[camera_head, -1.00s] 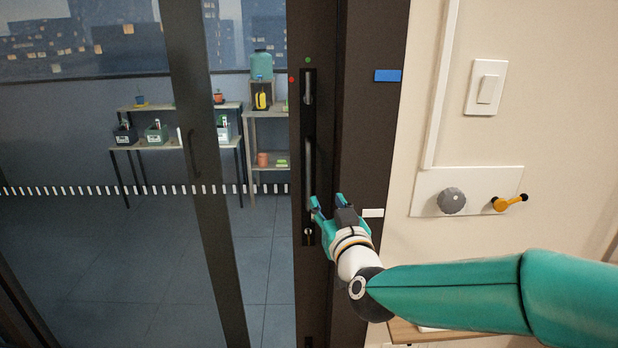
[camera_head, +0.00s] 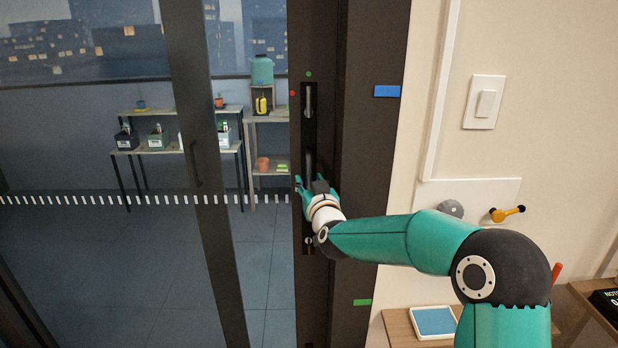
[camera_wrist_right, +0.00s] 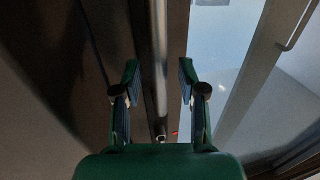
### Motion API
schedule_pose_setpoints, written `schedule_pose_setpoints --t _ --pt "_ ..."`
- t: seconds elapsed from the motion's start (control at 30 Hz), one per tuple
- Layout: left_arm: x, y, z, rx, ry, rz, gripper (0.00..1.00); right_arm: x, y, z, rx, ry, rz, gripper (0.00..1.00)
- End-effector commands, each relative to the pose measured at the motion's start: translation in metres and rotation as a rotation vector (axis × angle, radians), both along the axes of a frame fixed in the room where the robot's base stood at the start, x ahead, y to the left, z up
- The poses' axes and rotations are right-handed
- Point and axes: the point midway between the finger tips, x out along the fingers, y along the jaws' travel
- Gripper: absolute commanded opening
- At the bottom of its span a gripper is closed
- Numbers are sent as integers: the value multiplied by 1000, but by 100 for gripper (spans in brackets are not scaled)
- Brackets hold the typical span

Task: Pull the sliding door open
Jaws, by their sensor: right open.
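The sliding door's dark upright (camera_head: 301,290) stands left of centre in the head view, beside its glass pane (camera_head: 80,260). A grey vertical pull bar (camera_head: 309,163) sits in a dark recess on the upright. My right gripper (camera_head: 308,182) is at the lower part of this bar and hides some of it. In the right wrist view the bar (camera_wrist_right: 159,40) runs between the two open fingers of my right gripper (camera_wrist_right: 159,70), with a gap on each side. The door looks closed against the dark jamb. My left gripper is not in view.
A light switch (camera_head: 484,102), a grey knob (camera_head: 450,209) and a yellow lever (camera_head: 507,214) are on the wall at right. A low wooden surface with a blue-topped tray (camera_head: 435,322) is below my right arm. Shelves (camera_head: 180,147) stand behind the glass.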

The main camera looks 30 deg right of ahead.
Motion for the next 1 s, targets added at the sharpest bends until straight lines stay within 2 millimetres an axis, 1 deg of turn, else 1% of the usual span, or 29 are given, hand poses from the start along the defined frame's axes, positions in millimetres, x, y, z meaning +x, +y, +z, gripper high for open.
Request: schedule_pose_setpoints --t 0.03,0.13,0.43,0.57,0.6,0.67,0.7,1.0 --pt "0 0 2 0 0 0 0 4 -2 0 0 0 -1 41" --pt "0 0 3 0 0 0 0 9 -3 0 0 -1 -1 41" --pt "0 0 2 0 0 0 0 10 -4 0 0 -1 0 41" --pt "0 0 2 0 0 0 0 10 -4 0 0 -1 0 20" --pt "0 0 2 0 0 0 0 10 -4 0 0 -1 0 13" --pt "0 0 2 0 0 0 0 10 -3 0 0 -1 0 3" --pt "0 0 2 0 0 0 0 10 -3 0 0 -1 0 0" --pt "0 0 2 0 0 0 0 10 -3 0 0 0 1 0"
